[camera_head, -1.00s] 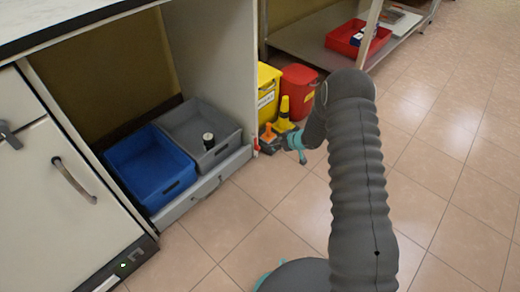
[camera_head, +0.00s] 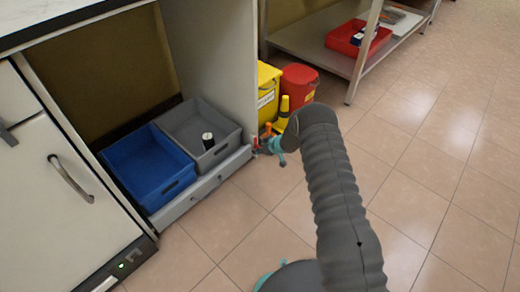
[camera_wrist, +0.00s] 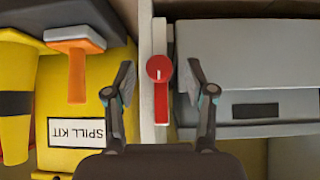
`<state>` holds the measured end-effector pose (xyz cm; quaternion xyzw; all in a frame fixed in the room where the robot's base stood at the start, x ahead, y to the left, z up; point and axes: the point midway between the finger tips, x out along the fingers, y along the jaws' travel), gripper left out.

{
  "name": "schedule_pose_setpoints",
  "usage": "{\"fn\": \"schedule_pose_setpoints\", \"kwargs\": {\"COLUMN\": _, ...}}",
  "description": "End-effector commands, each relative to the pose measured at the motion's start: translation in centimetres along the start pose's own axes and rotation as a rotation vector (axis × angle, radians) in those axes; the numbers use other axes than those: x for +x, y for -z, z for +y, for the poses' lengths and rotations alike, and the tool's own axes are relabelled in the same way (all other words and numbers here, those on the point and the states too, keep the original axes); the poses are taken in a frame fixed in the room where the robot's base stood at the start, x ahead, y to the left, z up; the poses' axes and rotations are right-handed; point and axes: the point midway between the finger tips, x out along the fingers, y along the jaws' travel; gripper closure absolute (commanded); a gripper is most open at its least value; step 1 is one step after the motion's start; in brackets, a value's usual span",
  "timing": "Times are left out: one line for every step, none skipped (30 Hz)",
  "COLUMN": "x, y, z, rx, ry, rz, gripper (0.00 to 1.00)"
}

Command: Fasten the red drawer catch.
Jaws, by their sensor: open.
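The red drawer catch (camera_wrist: 161,98) is a narrow red bar with a round knob, on the pale cabinet side panel's edge beside the grey drawer. In the wrist view the bar lies along the panel edge, not across the drawer front. My gripper (camera_wrist: 158,72) is open, with one finger on each side of the catch and visible gaps between. The grey drawer (camera_head: 212,183) sits low in the cabinet and holds a blue bin (camera_head: 178,188) and a grey bin (camera_head: 222,152).
A yellow spill kit bin (camera_wrist: 82,132) stands close beside the panel, with an orange-handled tool (camera_wrist: 76,65) near my finger. A red bin (camera_head: 299,85) stands behind. A shelf leg (camera_head: 365,55) is farther right. The tiled floor in front is clear.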

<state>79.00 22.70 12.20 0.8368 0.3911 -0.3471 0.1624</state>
Motion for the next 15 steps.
{"fn": "schedule_pose_setpoints", "kwargs": {"x": 0.34, "y": 0.03, "z": 0.01, "rx": -0.001, "ry": 0.0, "rz": 0.001, "gripper": 0.45}}
{"fn": "schedule_pose_setpoints", "kwargs": {"x": 0.46, "y": 0.03, "z": 0.01, "rx": 0.0, "ry": -0.001, "rz": 0.001, "gripper": 0.45}}
{"fn": "schedule_pose_setpoints", "kwargs": {"x": 0.57, "y": 0.02, "z": 0.01, "rx": 0.001, "ry": -0.001, "rz": 0.001, "gripper": 0.45}}
{"fn": "schedule_pose_setpoints", "kwargs": {"x": 0.63, "y": 0.02, "z": 0.01, "rx": 0.001, "ry": -0.001, "rz": 0.001, "gripper": 0.45}}
{"fn": "schedule_pose_setpoints", "kwargs": {"x": 0.67, "y": 0.03, "z": 0.02, "rx": 0.001, "ry": -0.001, "rz": 0.001, "gripper": 0.45}}
{"fn": "schedule_pose_setpoints", "kwargs": {"x": 0.69, "y": 0.03, "z": 0.02, "rx": 0.001, "ry": -0.001, "rz": 0.001, "gripper": 0.45}}
{"fn": "schedule_pose_setpoints", "kwargs": {"x": 0.69, "y": 0.03, "z": 0.03, "rx": 0.001, "ry": -0.001, "rz": 0.001, "gripper": 0.45}}
{"fn": "schedule_pose_setpoints", "kwargs": {"x": 0.69, "y": 0.04, "z": 0.03, "rx": 0.001, "ry": -0.001, "rz": 0.001, "gripper": 0.45}}
{"fn": "schedule_pose_setpoints", "kwargs": {"x": 0.68, "y": 0.04, "z": 0.03, "rx": 0.001, "ry": -0.001, "rz": 0.001, "gripper": 0.45}}
{"fn": "schedule_pose_setpoints", "kwargs": {"x": 0.68, "y": 0.04, "z": 0.03, "rx": 0.001, "ry": -0.001, "rz": 0.001, "gripper": 0.45}}
{"fn": "schedule_pose_setpoints", "kwargs": {"x": 0.68, "y": 0.04, "z": 0.02, "rx": 0.001, "ry": -0.001, "rz": 0.001, "gripper": 0.45}}
{"fn": "schedule_pose_setpoints", "kwargs": {"x": 0.67, "y": 0.04, "z": 0.03, "rx": 0.001, "ry": -0.001, "rz": 0.001, "gripper": 0.48}}
{"fn": "schedule_pose_setpoints", "kwargs": {"x": 0.67, "y": 0.04, "z": 0.02, "rx": 0.001, "ry": -0.001, "rz": 0.001, "gripper": 0.55}}
{"fn": "schedule_pose_setpoints", "kwargs": {"x": 0.67, "y": 0.04, "z": 0.03, "rx": 0.001, "ry": -0.001, "rz": 0.001, "gripper": 0.63}}
{"fn": "schedule_pose_setpoints", "kwargs": {"x": 0.66, "y": 0.04, "z": 0.03, "rx": 0.001, "ry": -0.001, "rz": 0.001, "gripper": 0.73}}
